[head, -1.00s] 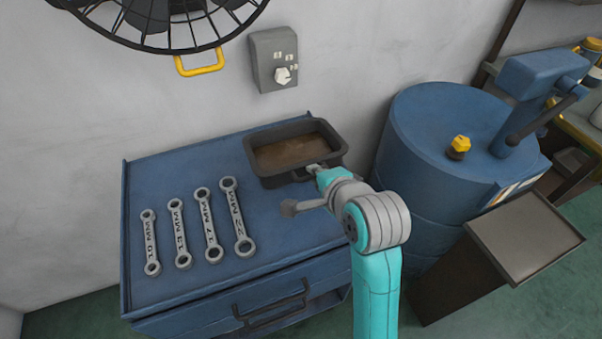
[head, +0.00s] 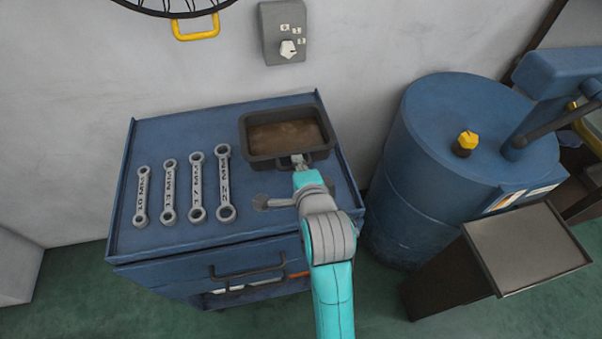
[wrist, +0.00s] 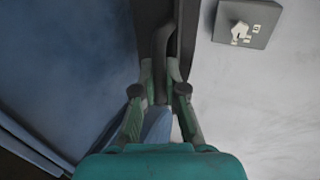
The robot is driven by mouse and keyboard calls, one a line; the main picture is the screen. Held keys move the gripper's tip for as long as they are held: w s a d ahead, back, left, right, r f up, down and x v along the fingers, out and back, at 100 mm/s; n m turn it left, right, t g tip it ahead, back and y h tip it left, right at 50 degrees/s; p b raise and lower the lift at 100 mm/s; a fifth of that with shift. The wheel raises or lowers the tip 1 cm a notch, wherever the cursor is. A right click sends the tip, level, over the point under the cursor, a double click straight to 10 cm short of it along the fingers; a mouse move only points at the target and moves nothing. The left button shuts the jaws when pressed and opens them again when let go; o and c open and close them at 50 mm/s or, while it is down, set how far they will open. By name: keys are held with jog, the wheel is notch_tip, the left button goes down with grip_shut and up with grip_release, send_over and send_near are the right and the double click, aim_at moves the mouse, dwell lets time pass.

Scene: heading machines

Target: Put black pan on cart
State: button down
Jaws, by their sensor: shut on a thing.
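The black pan (head: 262,160) is a rectangular dark tray with a brownish inside. It is level at the back right of the blue cart (head: 190,125), over its top; whether it rests there or hangs just above is hard to tell. My gripper (head: 298,160) reaches in from the front and is shut on the pan's front handle. In the wrist view the two fingers (wrist: 161,85) close around the dark handle, and the pan's dark wall (wrist: 187,40) runs up past them. The pan's underside is hidden.
Several wrenches (head: 183,188) lie on the cart's left half. A blue drum (head: 430,165) stands to the right, with a dark stand (head: 530,245) before it. A switch box (head: 284,35) is on the wall behind. Bare cart top lies between wrenches and front edge.

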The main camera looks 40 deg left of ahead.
jog(key=shift+f, duration=2.65)
jog(key=c, duration=1.2)
grip_release()
jog(key=shift+c, duration=0.2)
jog(key=shift+s, duration=0.1)
jog(key=v, duration=1.2)
